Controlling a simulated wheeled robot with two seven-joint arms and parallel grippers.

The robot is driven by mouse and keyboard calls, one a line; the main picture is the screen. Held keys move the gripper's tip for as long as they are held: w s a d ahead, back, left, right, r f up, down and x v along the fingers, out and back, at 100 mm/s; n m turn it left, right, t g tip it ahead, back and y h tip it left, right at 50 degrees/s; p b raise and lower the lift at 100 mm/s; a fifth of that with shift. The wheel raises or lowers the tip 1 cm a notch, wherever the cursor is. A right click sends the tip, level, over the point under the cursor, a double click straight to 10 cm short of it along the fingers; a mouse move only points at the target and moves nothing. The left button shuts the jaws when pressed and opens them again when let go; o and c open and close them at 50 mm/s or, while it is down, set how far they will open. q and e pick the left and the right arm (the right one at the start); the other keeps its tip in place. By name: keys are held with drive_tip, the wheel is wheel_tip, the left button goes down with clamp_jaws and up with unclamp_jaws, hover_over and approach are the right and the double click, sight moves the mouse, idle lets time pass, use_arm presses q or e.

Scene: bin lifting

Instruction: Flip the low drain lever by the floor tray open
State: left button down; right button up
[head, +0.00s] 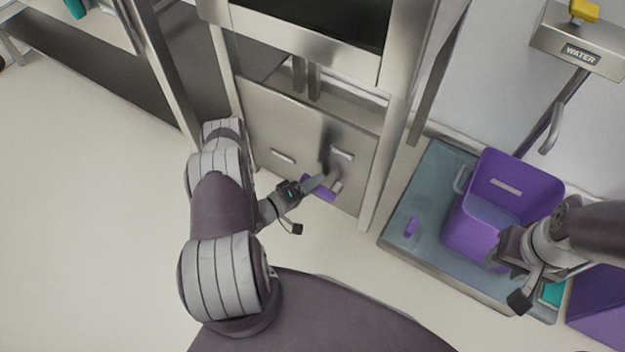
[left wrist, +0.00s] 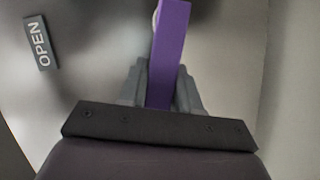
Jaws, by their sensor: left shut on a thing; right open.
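The purple drain lever (head: 323,192) is low on the steel panel (head: 290,125), near the floor. In the left wrist view the lever (left wrist: 170,45) is a flat purple bar running between the two grey fingers. My left gripper (head: 318,183) is shut on it; in the left wrist view its fingers (left wrist: 160,88) press on both sides of the bar. An OPEN label (left wrist: 41,43) is on the panel left of the lever. The floor tray (head: 425,190) is blue-grey and lies on the right. My right gripper (head: 505,252) is open, in front of the purple bin.
The purple bin (head: 508,183) stands upright in the floor tray. A WATER box (head: 580,52) with a yellow knob is on the wall above. Steel posts (head: 374,180) flank the panel. The floor at left is clear.

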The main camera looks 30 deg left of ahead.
use_arm(q)
drive_tip(key=d+r+m+y+p, duration=0.1)
drive_tip(key=m+p, duration=0.1)
drive_tip(key=p, duration=0.1)
drive_tip(key=r+m+g+y+p, duration=0.1)
drive_tip(key=m+p, duration=0.1)
drive_tip(key=d+r+m+y+p, duration=0.1)
drive_tip(key=r+m+p, duration=0.1)
drive_tip(key=p, duration=0.1)
drive_tip(key=shift+s+d+p, duration=0.15)
drive_tip(key=shift+d+p, duration=0.2)
drive_tip(key=shift+d+m+g+y+p, duration=0.2)
drive_tip(key=shift+m+g+y+p, duration=0.1)
drive_tip(key=shift+m, duration=0.1)
drive_tip(key=shift+d+r+m+y+p, duration=0.2)
drive_tip(key=shift+d+m+y+p, duration=0.4)
drive_tip(key=shift+m+p, duration=0.2)
drive_tip(key=shift+s+d+m+y+p, duration=0.1)
drive_tip(key=shift+d+m+y+p, duration=0.35)
drive_tip(key=shift+d+m+y, duration=0.45)
drive_tip(key=shift+a, duration=0.1)
drive_tip(key=c, duration=0.9)
unclamp_jaws()
